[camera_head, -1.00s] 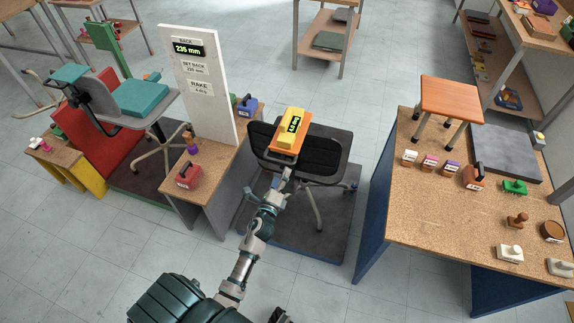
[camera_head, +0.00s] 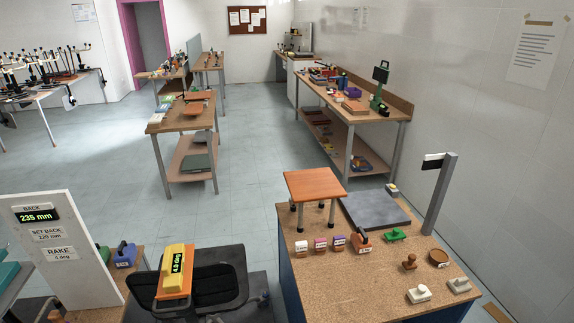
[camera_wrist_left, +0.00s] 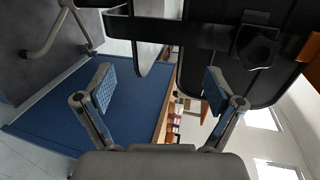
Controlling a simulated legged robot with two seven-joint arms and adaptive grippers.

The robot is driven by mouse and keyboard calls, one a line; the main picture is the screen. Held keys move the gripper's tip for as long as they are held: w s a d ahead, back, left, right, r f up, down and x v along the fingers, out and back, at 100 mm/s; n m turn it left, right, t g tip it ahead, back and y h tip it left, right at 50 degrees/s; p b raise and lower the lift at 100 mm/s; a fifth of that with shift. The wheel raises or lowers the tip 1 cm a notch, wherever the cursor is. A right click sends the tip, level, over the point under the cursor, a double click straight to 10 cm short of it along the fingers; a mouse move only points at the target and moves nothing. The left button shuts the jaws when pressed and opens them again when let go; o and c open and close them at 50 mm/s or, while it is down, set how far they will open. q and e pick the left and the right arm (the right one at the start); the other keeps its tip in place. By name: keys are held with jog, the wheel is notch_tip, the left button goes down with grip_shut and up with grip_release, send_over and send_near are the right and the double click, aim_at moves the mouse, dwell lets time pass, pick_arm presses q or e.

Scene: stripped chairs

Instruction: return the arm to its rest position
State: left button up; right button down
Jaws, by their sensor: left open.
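My left gripper (camera_wrist_left: 158,90) is open in the left wrist view, its two blue-padded fingers spread with nothing between them. Black chair parts (camera_wrist_left: 255,50) lie beyond and above the fingers; I cannot tell their exact distance. The head view shows no arm or gripper. In it, the black chair (camera_head: 215,285) stands at the bottom, with a yellow gauge reading 4.0 deg (camera_head: 178,259) on an orange block (camera_head: 174,292) on it. My right gripper is in neither view.
A white board reading 235 mm (camera_head: 40,262) stands left of the chair. A cork-topped bench (camera_head: 340,285) with a small stool (camera_head: 314,184), a grey slab (camera_head: 374,209) and several stamps and blocks stands right. A blue panel (camera_wrist_left: 120,120) shows in the wrist view. Open floor (camera_head: 245,150) lies behind.

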pick_arm(q)
jog(key=s+d+f+n+g+h, duration=0.1)
jog(key=s+d+f+n+g, duration=0.1)
jog(key=s+f+n, duration=0.3)
jog(key=s+d+f+g, duration=0.1)
jog(key=s+f+g, duration=0.15)
jog(key=f, duration=0.55)
jog(key=s+d+f+n+g+h, duration=0.1)
jog(key=s+d+f+n+g, duration=0.1)
jog(key=s+f, duration=0.3)
jog(key=s+d+f+n+g+h, duration=0.1)
jog(key=s+d+f+n+g, duration=0.2)
jog(key=s, duration=0.8)
jog(key=s+d+f+n+g+h, duration=0.1)
jog(key=s+d+f+n+g, duration=0.2)
jog(key=s+f, duration=0.4)
jog(key=shift+s+d+p, duration=0.3)
jog(key=shift+s+d, duration=0.05)
jog(key=shift+s, duration=0.35)
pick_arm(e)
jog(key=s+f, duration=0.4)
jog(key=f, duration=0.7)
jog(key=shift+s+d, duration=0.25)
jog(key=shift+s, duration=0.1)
